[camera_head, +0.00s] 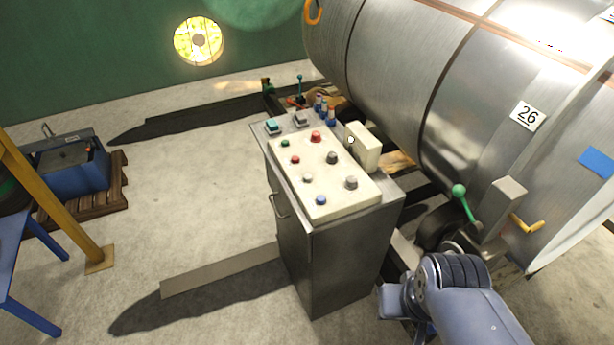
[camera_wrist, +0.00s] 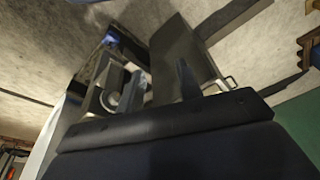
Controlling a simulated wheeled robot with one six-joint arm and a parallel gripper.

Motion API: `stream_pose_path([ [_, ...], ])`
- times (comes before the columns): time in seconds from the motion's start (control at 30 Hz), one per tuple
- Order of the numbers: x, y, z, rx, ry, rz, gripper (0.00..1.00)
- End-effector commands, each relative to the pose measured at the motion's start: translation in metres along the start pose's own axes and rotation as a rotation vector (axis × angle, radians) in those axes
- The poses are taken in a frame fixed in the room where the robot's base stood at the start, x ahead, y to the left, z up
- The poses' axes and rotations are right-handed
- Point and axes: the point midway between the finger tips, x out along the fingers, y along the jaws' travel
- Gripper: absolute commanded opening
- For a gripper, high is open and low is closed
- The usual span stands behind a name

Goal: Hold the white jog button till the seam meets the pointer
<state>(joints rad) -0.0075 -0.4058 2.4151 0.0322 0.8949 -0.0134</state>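A cream panel (camera_head: 325,205) with several coloured buttons and knobs tops a grey cabinet (camera_head: 345,260) in the head view. A small white button (camera_head: 307,178) sits on its left half, between a red and a blue button. A large metal drum (camera_head: 400,80) lies behind, with dark seam lines (camera_head: 444,75) around it. A yellow bent piece (camera_head: 525,224) stands by the drum at right; I cannot tell if it is the pointer. My gripper (camera_head: 393,300) is low, right of the cabinet and apart from the panel.
A green-knobbed lever (camera_head: 460,192) stands right of the cabinet near my arm. A cream box (camera_head: 362,147) rises at the panel's back edge. A blue bin (camera_head: 78,175) on a pallet and a yellow post (camera_head: 50,205) stand at left. The floor left of the cabinet is mostly clear.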

Motion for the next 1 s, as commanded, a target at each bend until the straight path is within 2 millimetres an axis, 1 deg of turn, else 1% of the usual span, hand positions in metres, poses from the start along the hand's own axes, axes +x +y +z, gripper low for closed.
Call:
stream_pose_path([
  [0.03,0.0000,0.0000,0.0000,0.000,0.000,0.000,0.30],
  [0.4,0.0000,0.0000,0.0000,0.000,0.000,0.000,0.00],
  [1.0,0.0000,0.0000,0.0000,0.000,0.000,0.000,0.00],
])
